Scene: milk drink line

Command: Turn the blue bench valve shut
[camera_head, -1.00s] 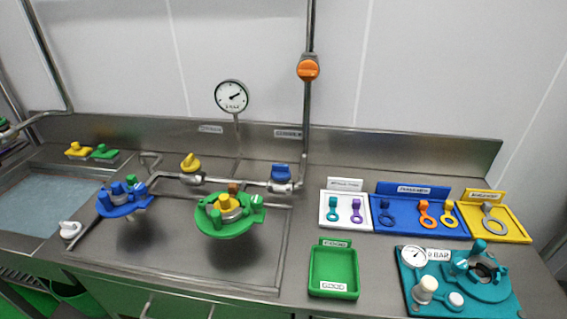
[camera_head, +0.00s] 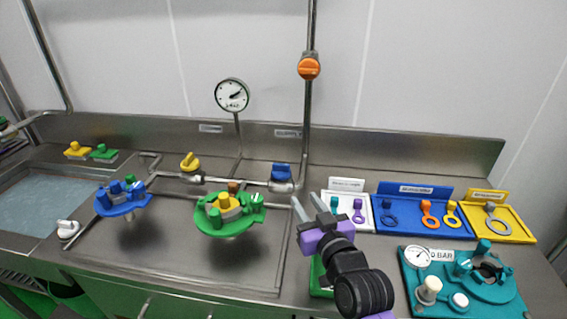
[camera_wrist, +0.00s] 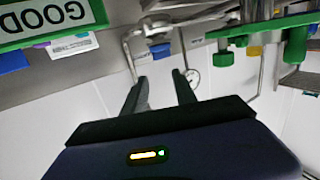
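The blue bench valve (camera_head: 281,172) is a blue handle on the metal pipe at the back of the bench, just left of the vertical pipe. It also shows in the wrist view (camera_wrist: 160,50), upside down, beyond the fingertips. My gripper (camera_head: 307,200) is in front of and a little right of the valve in the head view, with its fingers pointing toward the back. In the wrist view my gripper (camera_wrist: 157,78) has its two fingers apart with nothing between them. It appears clear of the valve.
A green fixture (camera_head: 236,222) with a yellow knob stands left of my gripper. The green tray (camera_head: 318,280) is partly hidden by my arm. White (camera_head: 347,222), blue (camera_head: 400,222) and yellow (camera_head: 512,236) trays lie to the right. A gauge (camera_head: 232,95) stands behind.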

